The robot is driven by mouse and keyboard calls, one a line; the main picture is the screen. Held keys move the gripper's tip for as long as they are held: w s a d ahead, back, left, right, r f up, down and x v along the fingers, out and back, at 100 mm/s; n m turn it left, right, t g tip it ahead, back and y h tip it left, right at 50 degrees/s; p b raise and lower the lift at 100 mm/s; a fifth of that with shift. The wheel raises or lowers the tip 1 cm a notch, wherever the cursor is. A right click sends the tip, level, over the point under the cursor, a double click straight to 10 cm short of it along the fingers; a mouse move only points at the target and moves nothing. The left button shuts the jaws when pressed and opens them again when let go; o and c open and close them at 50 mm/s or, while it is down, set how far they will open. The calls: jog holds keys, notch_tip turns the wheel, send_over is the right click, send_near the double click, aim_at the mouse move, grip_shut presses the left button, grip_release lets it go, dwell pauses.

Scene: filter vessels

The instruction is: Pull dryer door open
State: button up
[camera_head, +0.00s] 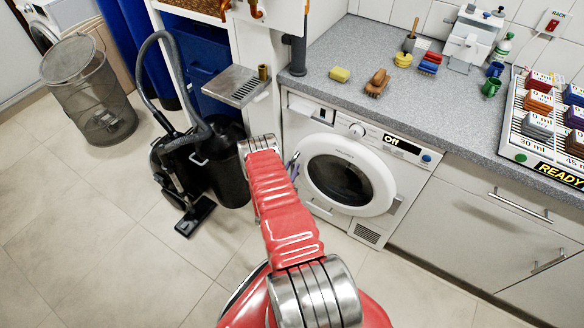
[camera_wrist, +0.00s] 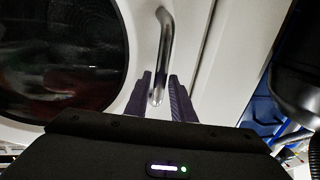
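The dryer (camera_head: 318,112) is a white machine under the counter, its display reading "Off". Its round white door (camera_head: 381,180) with dark glass looks closed, and shows at the left in the wrist view (camera_wrist: 131,25). The door handle (camera_wrist: 167,45) is a curved metal bar beside the glass. My gripper (camera_wrist: 160,88) has its dark fingers on either side of the handle's lower end, with a pale gap showing beside the bar. It looks open around the handle; contact cannot be told. In the head view my arm largely hides my gripper at the door's left edge.
A black vacuum cleaner (camera_head: 172,170) and a dark bin (camera_head: 228,165) stand left of the dryer. A mesh basket (camera_head: 88,95) stands farther left. The grey counter (camera_head: 350,50) above holds sponges, brushes and a rack (camera_head: 510,110). The tiled floor in front is clear.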

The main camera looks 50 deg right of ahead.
jog(key=shift+w+d, duration=0.15)
jog(key=shift+d, duration=0.55)
jog(key=shift+c, duration=0.2)
grip_shut()
